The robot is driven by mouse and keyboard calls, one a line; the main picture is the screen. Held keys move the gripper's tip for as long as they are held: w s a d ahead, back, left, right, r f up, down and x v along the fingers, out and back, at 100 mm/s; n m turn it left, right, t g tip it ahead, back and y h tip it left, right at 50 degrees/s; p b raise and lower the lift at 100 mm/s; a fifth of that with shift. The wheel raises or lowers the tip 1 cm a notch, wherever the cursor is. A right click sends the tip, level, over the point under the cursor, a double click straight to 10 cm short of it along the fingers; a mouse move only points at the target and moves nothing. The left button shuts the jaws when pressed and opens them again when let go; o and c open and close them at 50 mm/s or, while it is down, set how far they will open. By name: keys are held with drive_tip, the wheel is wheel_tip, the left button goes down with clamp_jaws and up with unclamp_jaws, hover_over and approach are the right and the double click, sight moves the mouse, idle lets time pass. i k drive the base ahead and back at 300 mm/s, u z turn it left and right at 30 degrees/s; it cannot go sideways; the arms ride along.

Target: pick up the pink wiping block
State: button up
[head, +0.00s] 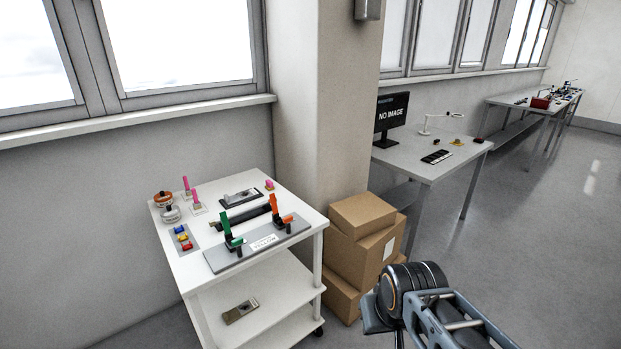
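Several small pink pieces show on the top of the white cart (165,237). Two pink upright pieces stand at the back left, one pink piece (186,185) behind another pink piece (195,195), on pale bases. All are too small to tell which is the wiping block. Part of my arm shows at the lower right, in front of the boxes and apart from the cart. I cannot make out my gripper's fingers.
The cart also holds round tins (170,214), a grey plate (222,260) with green and orange clamps, and a black bar (246,214). Cardboard boxes (362,244) and a pillar (322,110) stand to its right. A desk (433,170) is beyond. Floor at right is open.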

sight(269, 184)
drive_tip(key=z, duration=0.3)
drive_tip(key=i, duration=0.95)
drive_tip(key=u, duration=0.65)
drive_tip(key=i, duration=0.8)
drive_tip(key=u, duration=0.75)
